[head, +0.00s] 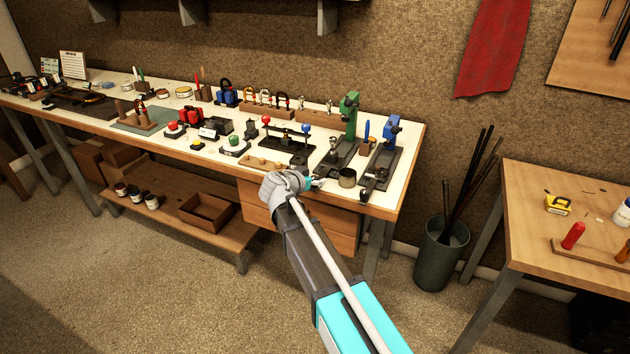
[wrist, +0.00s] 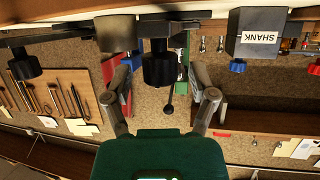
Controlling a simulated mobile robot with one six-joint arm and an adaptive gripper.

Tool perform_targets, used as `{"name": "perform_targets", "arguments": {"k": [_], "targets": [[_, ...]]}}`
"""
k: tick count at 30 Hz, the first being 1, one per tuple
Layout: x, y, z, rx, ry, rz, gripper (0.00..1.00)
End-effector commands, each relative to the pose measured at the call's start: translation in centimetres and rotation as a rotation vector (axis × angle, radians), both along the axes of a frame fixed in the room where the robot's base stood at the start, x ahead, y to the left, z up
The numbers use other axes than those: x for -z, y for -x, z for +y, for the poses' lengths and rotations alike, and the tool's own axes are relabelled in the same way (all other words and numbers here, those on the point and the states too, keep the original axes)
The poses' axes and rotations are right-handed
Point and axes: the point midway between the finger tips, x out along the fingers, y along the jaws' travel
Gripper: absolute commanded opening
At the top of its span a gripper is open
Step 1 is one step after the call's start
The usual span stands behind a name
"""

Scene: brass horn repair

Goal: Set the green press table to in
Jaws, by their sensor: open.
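The green press (head: 350,115) stands near the right end of the workbench, its upright green and its long dark base (head: 338,155) reaching toward the front edge. My gripper (head: 312,184) is at the front end of that base, and my wrist hides part of this area. In the wrist view, which looks upside down, my gripper (wrist: 162,98) is open with its fingers apart. A black knob-like part (wrist: 160,69) shows between and beyond the fingers, with a green part (wrist: 183,55) behind it. I cannot tell whether the fingers touch the knob, or where the press table sits along its base.
A blue press (head: 391,132) stands just right of the green one. A brownish cup (head: 347,178) sits close between their fronts. A black rack with red and blue knobs (head: 287,143) is to the left. A box marked SHANK (wrist: 262,38) shows in the wrist view.

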Motion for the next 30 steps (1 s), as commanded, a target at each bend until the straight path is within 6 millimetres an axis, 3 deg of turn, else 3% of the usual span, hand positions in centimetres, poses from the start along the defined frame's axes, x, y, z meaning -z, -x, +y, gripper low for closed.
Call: {"name": "perform_targets", "arguments": {"k": [8,20,30], "targets": [[0.00,-0.04,-0.04,0.000,0.000,0.000,0.74],[0.01,-0.02,-0.06,0.001,0.000,0.000,0.00],[0.01,-0.33,0.33,-0.004,0.000,0.000,0.00]]}}
